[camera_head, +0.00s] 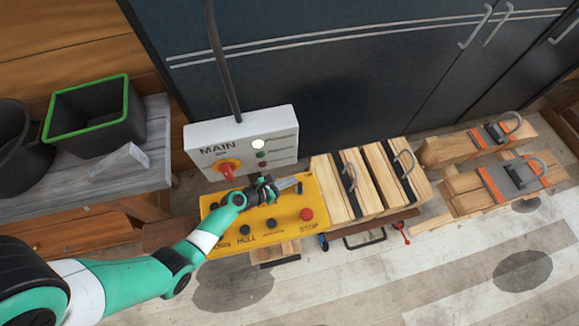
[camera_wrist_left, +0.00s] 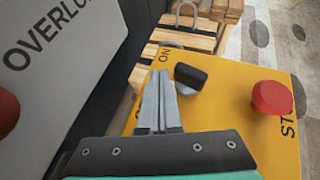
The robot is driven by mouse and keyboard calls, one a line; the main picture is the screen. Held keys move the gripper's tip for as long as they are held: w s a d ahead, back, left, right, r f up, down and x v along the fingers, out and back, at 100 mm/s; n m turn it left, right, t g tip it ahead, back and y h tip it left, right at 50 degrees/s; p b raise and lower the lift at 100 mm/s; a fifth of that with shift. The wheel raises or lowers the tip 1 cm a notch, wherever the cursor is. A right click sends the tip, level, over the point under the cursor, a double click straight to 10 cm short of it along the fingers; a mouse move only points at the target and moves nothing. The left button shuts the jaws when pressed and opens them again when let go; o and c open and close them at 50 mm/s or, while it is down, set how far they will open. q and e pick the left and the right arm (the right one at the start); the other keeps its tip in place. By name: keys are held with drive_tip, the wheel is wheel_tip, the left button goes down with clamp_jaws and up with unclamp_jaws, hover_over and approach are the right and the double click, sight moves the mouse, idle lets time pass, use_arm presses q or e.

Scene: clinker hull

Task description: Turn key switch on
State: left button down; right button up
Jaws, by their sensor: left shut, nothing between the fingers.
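The key switch (camera_wrist_left: 190,76) has a black handle on a round silver base and sits on the yellow control panel (camera_wrist_left: 225,135). An "ON" label is printed beside it. In the head view the key (camera_head: 299,187) is a small dark shape near the panel's top right edge. My left gripper (camera_head: 291,183) is over the panel with its grey fingers shut and empty. In the left wrist view the fingertips (camera_wrist_left: 161,80) are just left of the key. I cannot tell whether they touch it. My right gripper is not in view.
A red stop button (camera_head: 307,214) and black buttons (camera_head: 271,223) are on the panel. A bench (camera_head: 150,180) with bins stands at left.

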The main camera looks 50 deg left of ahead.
use_arm(q)
drive_tip(key=shift+d, duration=0.1)
idle(0.7)
drive_tip(key=shift+s+d+r+p, duration=0.1)
drive_tip(key=shift+s+d+p, duration=0.05)
drive_tip(key=shift+d+p, duration=0.3)
drive_tip(key=shift+s+r, duration=0.15)
drive_tip(key=shift+s, duration=0.05)
drive_tip(key=p+v, duration=0.1)
drive_tip(key=v, duration=0.1)
drive_tip(key=p+v, duration=0.1)
drive_tip(key=v, duration=0.1)
drive_tip(key=shift+s+d+r, duration=0.2)
drive_tip(key=shift+r, duration=0.1)
drive_tip(key=v, duration=0.4)
drive_tip(key=p+v, duration=0.1)
drive_tip(key=v, duration=0.1)
drive_tip(key=shift+s+a+f, duration=0.1)
drive_tip(key=shift+a+f, duration=0.1)
drive_tip(key=shift+a, duration=0.15)
drive_tip(key=shift+s+r, duration=0.1)
drive_tip(key=shift+s, duration=0.15)
